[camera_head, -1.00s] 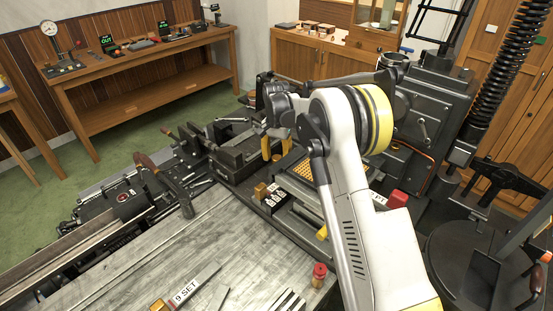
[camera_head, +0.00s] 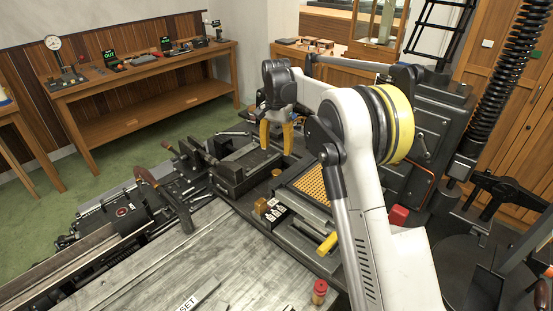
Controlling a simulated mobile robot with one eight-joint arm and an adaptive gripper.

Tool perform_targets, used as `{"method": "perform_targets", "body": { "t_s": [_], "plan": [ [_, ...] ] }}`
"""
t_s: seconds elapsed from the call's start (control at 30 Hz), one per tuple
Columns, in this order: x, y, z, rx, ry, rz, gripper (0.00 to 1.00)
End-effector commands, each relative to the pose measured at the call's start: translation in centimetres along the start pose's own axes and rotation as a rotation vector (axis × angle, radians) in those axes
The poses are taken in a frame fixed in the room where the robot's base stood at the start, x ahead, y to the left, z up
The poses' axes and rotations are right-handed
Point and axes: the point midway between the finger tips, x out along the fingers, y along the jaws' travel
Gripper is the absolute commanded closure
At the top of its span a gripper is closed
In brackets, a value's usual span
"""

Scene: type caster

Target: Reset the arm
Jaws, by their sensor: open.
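My white and black arm rises from the lower right and bends over the machine, with yellow bands at its elbow. My gripper (camera_head: 276,136) hangs at the arm's far end. Its two yellow fingers point down and stand apart, with nothing seen between them.
A grey metal bench top (camera_head: 150,265) fills the lower left, with a red-capped brass piece (camera_head: 319,291) on it. A perforated yellow plate (camera_head: 313,183) lies below the gripper. A wooden side table (camera_head: 150,80) stands at the back left, beyond green floor.

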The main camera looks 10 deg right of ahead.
Motion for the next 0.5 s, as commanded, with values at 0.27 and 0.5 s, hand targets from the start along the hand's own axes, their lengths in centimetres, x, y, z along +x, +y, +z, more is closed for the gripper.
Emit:
{"method": "perform_targets", "body": {
  "t_s": [0.27, 0.5],
  "plan": [
    [-0.8, 0.0, 0.0, 0.000, 0.000, 0.000, 0.45],
    [-1.8, 0.0, 0.0, 0.000, 0.000, 0.000, 0.45]
  ]
}}
